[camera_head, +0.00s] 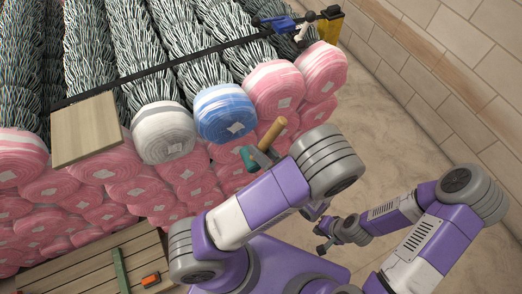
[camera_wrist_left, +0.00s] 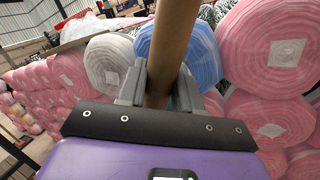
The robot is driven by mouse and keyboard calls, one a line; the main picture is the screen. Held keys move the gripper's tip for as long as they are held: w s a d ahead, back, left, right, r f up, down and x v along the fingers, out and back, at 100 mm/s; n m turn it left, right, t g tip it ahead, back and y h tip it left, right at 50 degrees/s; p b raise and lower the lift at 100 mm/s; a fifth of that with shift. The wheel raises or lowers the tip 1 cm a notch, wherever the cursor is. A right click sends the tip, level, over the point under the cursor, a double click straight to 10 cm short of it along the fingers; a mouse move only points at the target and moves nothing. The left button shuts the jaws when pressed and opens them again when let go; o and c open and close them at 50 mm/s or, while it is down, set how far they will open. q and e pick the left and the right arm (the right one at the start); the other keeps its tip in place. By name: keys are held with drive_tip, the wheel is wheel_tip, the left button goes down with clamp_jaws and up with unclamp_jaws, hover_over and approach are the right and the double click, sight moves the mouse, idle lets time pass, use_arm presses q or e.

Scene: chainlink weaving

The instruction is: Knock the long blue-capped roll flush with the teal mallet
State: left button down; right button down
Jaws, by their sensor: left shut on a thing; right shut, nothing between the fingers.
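The blue-capped roll (camera_head: 225,112) sits in the top row of the stack, between a white roll (camera_head: 163,132) and a pink roll (camera_head: 274,90). Its blue end also shows in the left wrist view (camera_wrist_left: 203,58), partly behind the mallet handle. The teal mallet has a wooden handle (camera_head: 272,132) and a teal head (camera_head: 249,158), held just in front of and below the blue roll. My left gripper (camera_wrist_left: 160,88) is shut on the handle; in the head view my arm partly hides it. My right gripper (camera_head: 324,238) is shut and empty, low near my base.
Pink rolls (camera_head: 110,170) are stacked below the top row. A wooden board (camera_head: 87,130) lies at the left of the top row. A dark bar (camera_head: 190,58) crosses the rolls. A slatted pallet (camera_head: 85,265) with a green strip and an orange object is at lower left. Floor at right is clear.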

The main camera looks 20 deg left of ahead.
use_arm(q)
drive_tip(key=shift+s+d+r+g+y, duration=0.25)
drive_tip(key=shift+s+g+y, duration=0.15)
drive_tip(key=shift+s, duration=0.25)
drive_tip(key=w+a+p, duration=0.1)
drive_tip(key=a, duration=0.1)
drive_tip(key=w+a+p, duration=0.1)
drive_tip(key=w+a, duration=0.1)
drive_tip(key=shift+w, duration=0.25)
drive_tip(key=shift+p, duration=0.4)
drive_tip(key=shift+a, duration=0.1)
